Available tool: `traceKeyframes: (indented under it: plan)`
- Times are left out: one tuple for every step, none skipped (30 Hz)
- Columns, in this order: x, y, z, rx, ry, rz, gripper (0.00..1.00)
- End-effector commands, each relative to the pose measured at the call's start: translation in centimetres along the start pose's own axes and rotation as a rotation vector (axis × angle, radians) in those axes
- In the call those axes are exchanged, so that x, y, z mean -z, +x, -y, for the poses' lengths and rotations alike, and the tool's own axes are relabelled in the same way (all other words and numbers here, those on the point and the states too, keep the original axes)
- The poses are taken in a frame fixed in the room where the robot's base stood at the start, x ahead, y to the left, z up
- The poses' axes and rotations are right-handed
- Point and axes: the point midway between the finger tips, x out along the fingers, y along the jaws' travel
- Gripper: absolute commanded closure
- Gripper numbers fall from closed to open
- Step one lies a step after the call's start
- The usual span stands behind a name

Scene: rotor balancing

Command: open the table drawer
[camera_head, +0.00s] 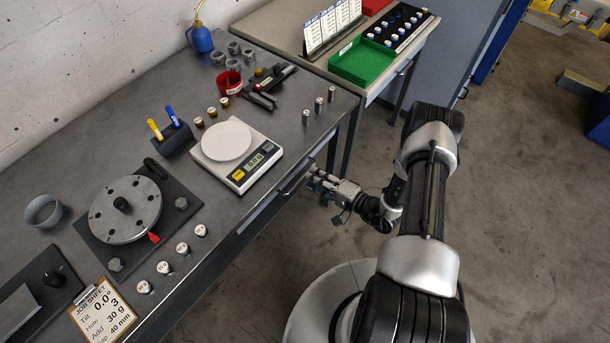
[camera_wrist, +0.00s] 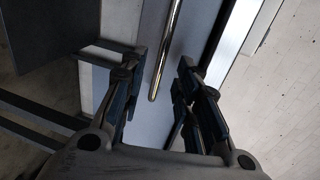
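The table drawer's front (camera_head: 262,208) lies under the table's front edge, below the scale, and appears shut. Its bar handle (camera_head: 297,179) is on the front, next to my gripper (camera_head: 318,181). In the wrist view the pale drawer front (camera_wrist: 198,35) fills the middle, and the shiny handle (camera_wrist: 167,45) runs down from the top, ending between the fingers. My gripper (camera_wrist: 160,85) is open, one finger on each side of the handle's end, with a gap to both. I cannot tell how far the fingertips are from the drawer front.
The dark table (camera_head: 215,215) holds a scale (camera_head: 236,150), a rotor disc (camera_head: 125,209), several small weights and a job sheet (camera_head: 101,312). A second table with a green tray (camera_head: 361,62) stands behind. The floor (camera_head: 530,200) to the right is clear.

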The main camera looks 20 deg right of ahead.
Motion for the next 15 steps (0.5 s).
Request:
traceKeyframes:
  plan:
    - [-0.1, 1.1, -0.1, 0.001, -0.003, 0.005, 0.71]
    - [-0.1, 1.6, -0.1, 0.001, -0.002, 0.004, 0.71]
    - [-0.2, 2.3, -0.1, 0.001, -0.002, 0.004, 0.71]
    - [-0.1, 2.7, -0.1, 0.001, -0.002, 0.003, 0.71]
    - [-0.1, 3.1, -0.1, 0.001, -0.003, 0.003, 0.71]
    - [0.0, 3.5, -0.1, 0.001, -0.002, 0.002, 0.71]
    - [0.0, 3.8, -0.1, 0.001, -0.001, 0.001, 0.71]
    - [0.0, 4.0, -0.1, 0.001, -0.001, 0.002, 0.71]
    - [-0.1, 4.3, 0.0, 0.001, 0.0, 0.002, 0.71]
    - [-0.1, 4.5, 0.0, 0.001, 0.0, 0.001, 0.71]
    - [0.0, 4.6, 0.0, 0.001, 0.0, 0.001, 0.71]
    - [0.0, 4.7, 0.0, 0.001, 0.0, 0.0, 0.71]
    - [0.0, 4.7, 0.0, 0.001, 0.0, -0.001, 0.71]
    - [0.0, 4.7, 0.0, 0.001, 0.001, -0.001, 0.71]
    - [0.0, 4.8, 0.0, 0.001, 0.001, -0.001, 0.71]
